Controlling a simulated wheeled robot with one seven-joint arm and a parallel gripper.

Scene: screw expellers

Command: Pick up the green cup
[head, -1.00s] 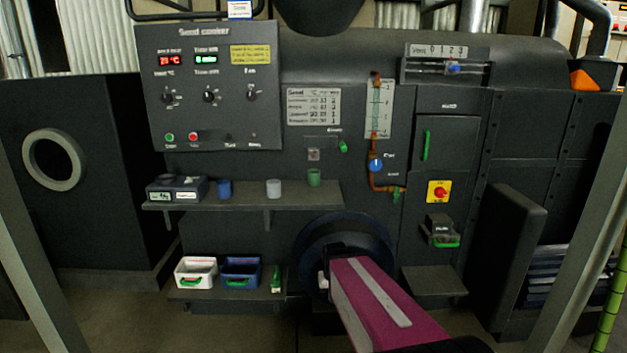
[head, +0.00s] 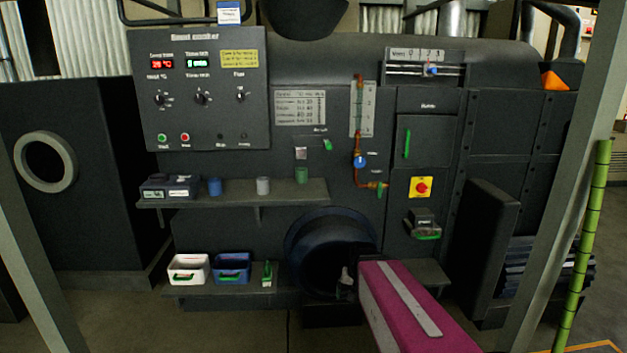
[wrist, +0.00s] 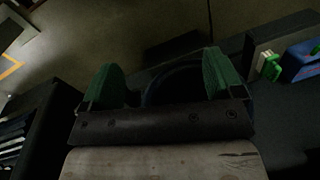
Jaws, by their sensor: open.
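The green cup (head: 301,175) stands upright on the right part of the upper shelf (head: 290,191). Beside it to the left stand a white-grey cup (head: 263,185) and a blue cup (head: 214,186). My gripper (head: 345,281) is well below the green cup and to its right, in front of the dark round opening. In the wrist view my gripper (wrist: 163,76) shows two green fingers spread apart with nothing between them. The green cup does not show in the wrist view.
A scale-like box (head: 172,187) sits at the shelf's left end. On the lower shelf are a white bin (head: 188,269), a blue bin (head: 231,268) and a small green-and-white item (head: 267,274). A control panel (head: 202,90) rises above. Posts stand at both sides.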

